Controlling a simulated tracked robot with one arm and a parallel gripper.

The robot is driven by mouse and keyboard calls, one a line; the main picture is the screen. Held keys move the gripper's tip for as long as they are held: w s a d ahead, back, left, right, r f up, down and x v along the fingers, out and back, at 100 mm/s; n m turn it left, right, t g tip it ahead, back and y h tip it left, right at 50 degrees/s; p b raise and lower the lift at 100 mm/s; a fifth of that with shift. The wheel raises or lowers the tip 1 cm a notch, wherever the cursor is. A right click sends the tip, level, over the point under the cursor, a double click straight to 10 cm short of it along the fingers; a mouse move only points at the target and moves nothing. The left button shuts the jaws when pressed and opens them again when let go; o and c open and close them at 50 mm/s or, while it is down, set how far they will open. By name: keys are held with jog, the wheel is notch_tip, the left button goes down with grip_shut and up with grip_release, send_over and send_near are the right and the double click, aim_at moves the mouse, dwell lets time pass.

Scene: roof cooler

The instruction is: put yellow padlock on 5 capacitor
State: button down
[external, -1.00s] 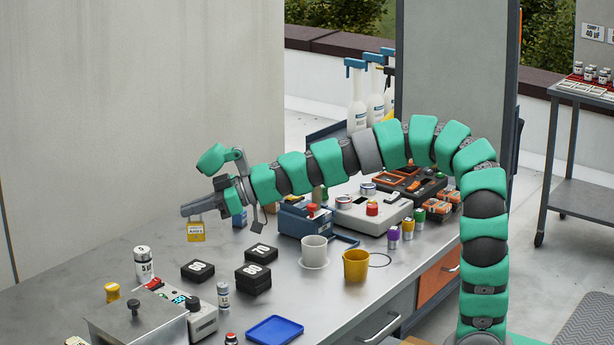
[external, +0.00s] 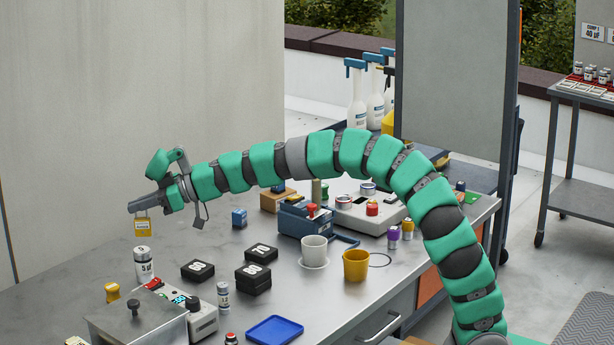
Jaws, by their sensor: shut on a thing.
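The yellow padlock (external: 143,227) hangs from the tip of my gripper (external: 132,207) at the far left of my arm. My gripper is shut on it, and the padlock is in the air.
A grey box with a black knob (external: 134,305) and a yellow knob (external: 112,292) stand in front. A blue tray (external: 274,329), a white cup (external: 313,250) and a yellow cup (external: 356,264) are further right.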

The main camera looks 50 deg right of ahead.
aim_at(138, 218)
jog(key=shift+w+a+f, duration=0.1)
jog(key=shift+w+a, duration=0.15)
jog(key=shift+w, duration=0.25)
jog(key=shift+f+b, duration=0.3)
jog(key=shift+f, duration=1.4)
jog(key=shift+f, duration=0.1)
jog(key=c, duration=1.6)
grip_release()
jog(key=shift+d+r, duration=0.1)
jog(key=shift+r, duration=0.1)
jog(key=v, duration=1.2)
jog(key=shift+p, duration=0.3)
